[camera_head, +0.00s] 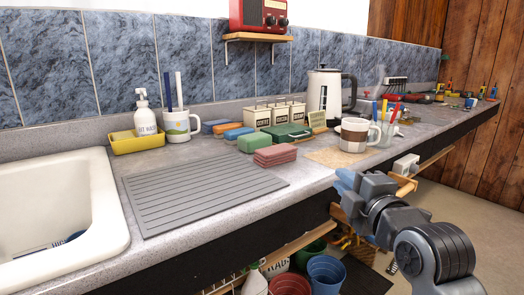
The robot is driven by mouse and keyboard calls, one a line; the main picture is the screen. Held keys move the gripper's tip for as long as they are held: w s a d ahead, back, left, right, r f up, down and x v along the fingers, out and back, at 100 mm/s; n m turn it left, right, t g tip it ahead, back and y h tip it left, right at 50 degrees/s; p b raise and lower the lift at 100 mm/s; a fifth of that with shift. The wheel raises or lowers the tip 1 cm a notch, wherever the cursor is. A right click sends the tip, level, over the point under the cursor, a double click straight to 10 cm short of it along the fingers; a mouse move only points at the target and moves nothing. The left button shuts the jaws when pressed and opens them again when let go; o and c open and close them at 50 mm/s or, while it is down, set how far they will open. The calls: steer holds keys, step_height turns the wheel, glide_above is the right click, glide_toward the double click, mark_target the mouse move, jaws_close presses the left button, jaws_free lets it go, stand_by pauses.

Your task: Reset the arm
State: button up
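My arm comes in from the lower right corner and reaches up to the front edge of the counter (215,158). My gripper (346,181) is at its end, in front of the counter edge, below and near the checked mug (354,134). Only a small blue part of the gripper shows, and the wrist hides the rest. I cannot tell whether the fingers are open or shut, or whether anything is between them.
A white sink (112,200) and a ribbed grey mat (200,195) are at left. Sponges (275,155), a green case (287,135), canisters (280,113) and a kettle (326,95) stand behind. Buckets (326,272) and a shelf edge (290,247) are below the counter.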

steer(key=s+f+m+h+p, duration=0.1)
steer(key=s+f+m, duration=0.35)
steer(key=s, duration=0.35)
steer(key=s+f+m+h+p, duration=0.1)
steer(key=s+f+m+p, duration=0.15)
steer(key=s+f, duration=0.35)
steer(key=s+f+m+p, duration=0.1)
steer(key=s+f+m, duration=0.3)
steer(key=s, duration=0.5)
steer(key=s+d+r+m+p, duration=0.1)
steer(key=s+r+m, duration=0.1)
steer(key=s, duration=0.7)
steer(key=s+d+r+m+g+h+p, duration=0.1)
steer(key=s+d+r+m, duration=0.1)
steer(key=s, duration=0.7)
steer(key=s+d+r+m+g+p, duration=0.1)
steer(key=s+m, duration=0.3)
steer(key=s, duration=0.5)
steer(key=shift+s+d+r+m+h+p, duration=0.2)
steer(key=shift+d+r+m+h+p, duration=0.1)
steer(key=shift+d+r, duration=0.35)
steer(key=shift+o, duration=0.3)
steer(key=shift+a, duration=0.1)
